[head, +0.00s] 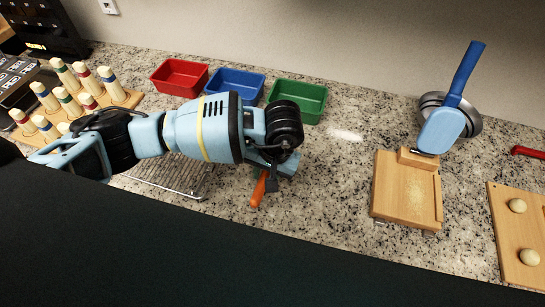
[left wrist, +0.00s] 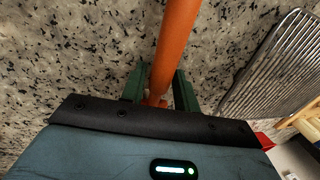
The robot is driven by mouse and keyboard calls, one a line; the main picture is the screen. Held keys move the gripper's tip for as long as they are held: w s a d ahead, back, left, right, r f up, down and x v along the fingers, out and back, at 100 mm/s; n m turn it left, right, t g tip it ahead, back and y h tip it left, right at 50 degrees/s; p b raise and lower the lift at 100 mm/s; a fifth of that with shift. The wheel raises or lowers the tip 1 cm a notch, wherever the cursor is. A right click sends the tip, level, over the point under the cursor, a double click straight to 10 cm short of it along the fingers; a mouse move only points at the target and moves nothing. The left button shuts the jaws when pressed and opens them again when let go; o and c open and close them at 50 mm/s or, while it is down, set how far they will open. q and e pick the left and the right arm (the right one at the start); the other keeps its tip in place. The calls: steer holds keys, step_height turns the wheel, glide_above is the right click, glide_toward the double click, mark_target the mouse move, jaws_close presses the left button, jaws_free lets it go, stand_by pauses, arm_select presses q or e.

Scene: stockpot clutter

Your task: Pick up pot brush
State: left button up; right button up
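An orange handle (head: 258,190) shows in the head view just below my left gripper (head: 269,171). In the left wrist view the orange handle (left wrist: 172,45) runs between the green fingers of my left gripper (left wrist: 160,85), which look closed against both its sides. Its far end is hidden by the gripper, and no bristles show, so I cannot tell for certain that it is the pot brush. My right gripper is not in view.
A wire rack (head: 165,178) lies left of the orange handle. Red (head: 180,77), blue (head: 236,83) and green (head: 298,99) bins stand behind my arm. A wooden board (head: 407,190) and a blue-handled tool (head: 461,75) over a metal bowl (head: 470,122) are at right. Granite counter between is clear.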

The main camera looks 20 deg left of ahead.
mark_target(264, 172)
arm_select(q)
steer(key=shift+f, duration=0.25)
jaws_close()
steer(key=shift+r, duration=0.15)
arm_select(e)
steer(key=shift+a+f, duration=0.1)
arm_select(q)
steer(key=shift+r, duration=0.5)
step_height(264, 172, up, 2)
steer(key=shift+r, duration=0.1)
steer(key=s+d, duration=0.2)
steer(key=s, duration=0.5)
steer(key=s+d+r+b, duration=0.1)
steer(key=s+d, duration=0.1)
steer(key=s, duration=0.6)
steer(key=shift+s+r, duration=0.3)
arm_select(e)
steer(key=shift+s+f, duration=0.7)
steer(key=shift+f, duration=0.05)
